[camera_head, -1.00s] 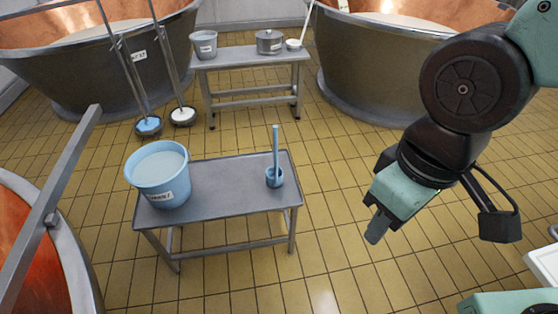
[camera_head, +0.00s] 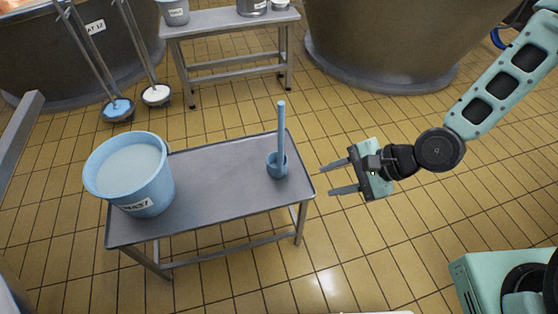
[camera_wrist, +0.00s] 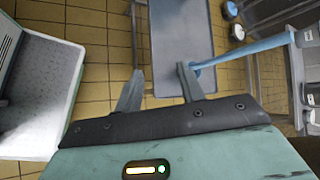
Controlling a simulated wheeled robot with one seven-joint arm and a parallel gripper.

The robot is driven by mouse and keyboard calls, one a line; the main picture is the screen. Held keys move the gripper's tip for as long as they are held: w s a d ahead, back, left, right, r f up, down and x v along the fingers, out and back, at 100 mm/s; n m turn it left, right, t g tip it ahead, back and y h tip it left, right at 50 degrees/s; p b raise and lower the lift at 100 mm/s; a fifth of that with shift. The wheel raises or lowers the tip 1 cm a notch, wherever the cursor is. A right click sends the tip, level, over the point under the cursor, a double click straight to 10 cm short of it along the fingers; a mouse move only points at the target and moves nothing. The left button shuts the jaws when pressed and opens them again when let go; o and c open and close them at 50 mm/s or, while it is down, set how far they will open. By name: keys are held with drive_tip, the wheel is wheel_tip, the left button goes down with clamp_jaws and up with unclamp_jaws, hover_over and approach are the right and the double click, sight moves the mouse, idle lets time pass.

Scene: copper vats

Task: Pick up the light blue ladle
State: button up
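The light blue ladle (camera_head: 281,135) stands upright at the right end of the low grey table (camera_head: 226,190), its cup (camera_head: 277,167) on the tabletop and its long handle pointing up. In the wrist view its handle (camera_wrist: 262,46) crosses from the upper right, with its lower end near the right fingertip. My gripper (camera_head: 338,177) is open and empty, to the right of the table and ladle, with its two fingers pointing left toward the ladle. In the wrist view the fingers (camera_wrist: 159,84) are spread apart with nothing between them.
A light blue bucket (camera_head: 150,200) of pale liquid stands on the table's left end. Behind are another table (camera_head: 225,27), large vats (camera_head: 380,50) and two long-handled ladles, one blue (camera_head: 117,109) and one white (camera_head: 156,95). Tiled floor is free right of the table.

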drive_tip(key=w+m+t+y+b, duration=0.3)
drive_tip(key=m+t+y, duration=0.1)
drive_tip(key=m, duration=0.4)
drive_tip(key=m+t+b, duration=0.3)
drive_tip(key=m+t, duration=0.2)
drive_tip(key=m, duration=0.2)
approach(281, 115)
drive_tip(key=w+a+f, duration=0.1)
drive_tip(key=w+a, duration=0.2)
drive_tip(key=w, duration=0.1)
drive_tip(key=shift+x, duration=2.9)
drive_tip(key=shift+s+a, duration=0.1)
drive_tip(key=shift+s, duration=0.1)
clamp_jaws()
